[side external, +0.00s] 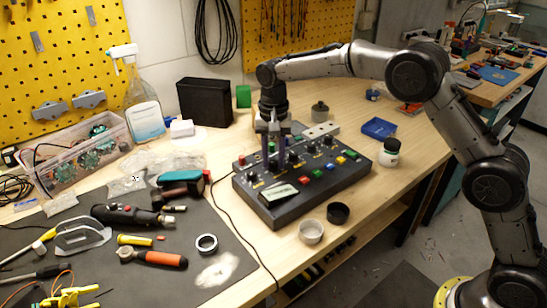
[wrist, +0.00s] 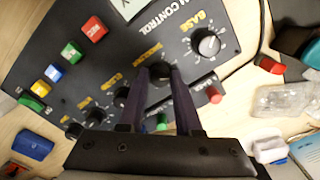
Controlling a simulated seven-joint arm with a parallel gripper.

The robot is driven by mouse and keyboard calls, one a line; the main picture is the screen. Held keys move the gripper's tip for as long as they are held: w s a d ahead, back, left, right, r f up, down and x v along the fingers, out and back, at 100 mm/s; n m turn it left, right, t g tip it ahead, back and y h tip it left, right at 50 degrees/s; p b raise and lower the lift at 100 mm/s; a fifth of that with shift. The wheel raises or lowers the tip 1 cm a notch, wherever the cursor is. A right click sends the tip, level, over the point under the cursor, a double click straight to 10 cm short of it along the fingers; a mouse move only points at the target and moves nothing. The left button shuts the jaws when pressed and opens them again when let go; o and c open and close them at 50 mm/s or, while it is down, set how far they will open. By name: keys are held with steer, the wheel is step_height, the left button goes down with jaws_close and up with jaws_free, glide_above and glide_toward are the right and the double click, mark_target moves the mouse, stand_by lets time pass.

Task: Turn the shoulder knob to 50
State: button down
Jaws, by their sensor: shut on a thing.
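The dark control box (side external: 318,196) stands on the wooden bench, with several knobs along its back row. My gripper (side external: 276,168) points down over that row. In the wrist view my gripper (wrist: 160,72) is shut on the shoulder knob (wrist: 160,71), one finger on each side of it. The yellow label beside that knob reads upside down and looks like SHOULDER. The fingers hide much of its dial, so its pointer and setting cannot be read. The base knob (wrist: 208,44), with its white scale, sits beside it, apart from the fingers.
Colored buttons (wrist: 72,53) line the box front. A red lever or button (wrist: 214,95) is close to the right finger. A grey cup (side external: 311,232) and a black cup (side external: 338,213) stand in front of the box. A clear spray bottle (side external: 143,105) stands at the back left.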

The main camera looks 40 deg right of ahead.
mark_target(273, 162)
steer(key=c, duration=0.6)
jaws_free()
step_height(273, 162, up, 14)
